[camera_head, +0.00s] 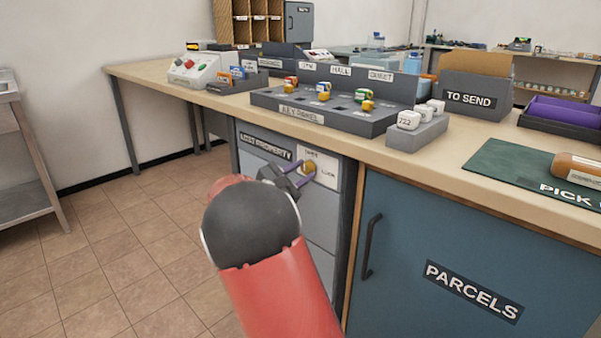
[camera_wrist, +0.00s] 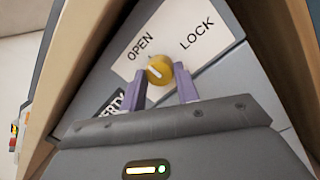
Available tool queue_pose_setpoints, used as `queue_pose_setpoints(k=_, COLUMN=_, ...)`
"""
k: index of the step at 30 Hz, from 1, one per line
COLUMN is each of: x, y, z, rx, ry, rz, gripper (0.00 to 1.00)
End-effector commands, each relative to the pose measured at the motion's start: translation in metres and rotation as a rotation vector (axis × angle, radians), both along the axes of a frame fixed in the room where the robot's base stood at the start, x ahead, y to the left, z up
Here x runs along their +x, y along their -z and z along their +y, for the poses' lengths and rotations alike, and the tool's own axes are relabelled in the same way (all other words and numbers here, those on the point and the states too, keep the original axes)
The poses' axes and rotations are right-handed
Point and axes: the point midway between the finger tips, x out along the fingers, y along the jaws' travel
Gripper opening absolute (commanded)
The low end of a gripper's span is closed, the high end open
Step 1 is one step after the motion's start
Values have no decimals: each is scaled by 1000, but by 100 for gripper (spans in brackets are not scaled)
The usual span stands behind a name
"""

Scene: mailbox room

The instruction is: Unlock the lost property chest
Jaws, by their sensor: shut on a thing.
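The lost property chest (camera_head: 265,170) is a grey unit under the counter, with a dark LOST PROPERTY label. At its upper right is a pale lock plate (camera_head: 326,178), marked OPEN and LOCK in the wrist view (camera_wrist: 196,38). A round yellow knob or key head (camera_wrist: 159,68) sits on the plate's lower edge, below and between the two words; it also shows in the head view (camera_head: 308,167). It bears a short white mark. My gripper (camera_wrist: 160,72) has its purple fingers on either side of it, shut on it. The fingers also show in the head view (camera_head: 298,174).
A key panel (camera_head: 325,113) with several coloured key tags stands on the counter above. A blue PARCELS cupboard (camera_head: 470,260) with a dark handle (camera_head: 371,246) is right of the chest.

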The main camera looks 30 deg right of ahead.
Motion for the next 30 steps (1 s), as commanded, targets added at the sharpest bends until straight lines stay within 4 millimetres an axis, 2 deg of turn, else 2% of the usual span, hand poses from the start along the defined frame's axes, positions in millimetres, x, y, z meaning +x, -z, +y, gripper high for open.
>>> queue_pose_setpoints(k=3, x=0, y=1, z=0, rx=0, ry=0, rz=2, gripper=8)
queue_pose_setpoints(k=4, x=0, y=1, z=0, rx=0, ry=0, rz=2, gripper=32)
queue_pose_setpoints(k=9, x=0, y=1, z=0, rx=0, ry=0, rz=1, gripper=53)
queue_pose_setpoints(k=17, x=0, y=0, z=1, rx=1, ry=-1, rz=0, gripper=53)
queue_pose_setpoints(k=20, x=-2, y=1, z=7, rx=2, ry=-3, rz=0, gripper=53)
queue_pose_setpoints(k=30, x=-20, y=8, z=59, rx=1, ry=-3, rz=1, gripper=53)
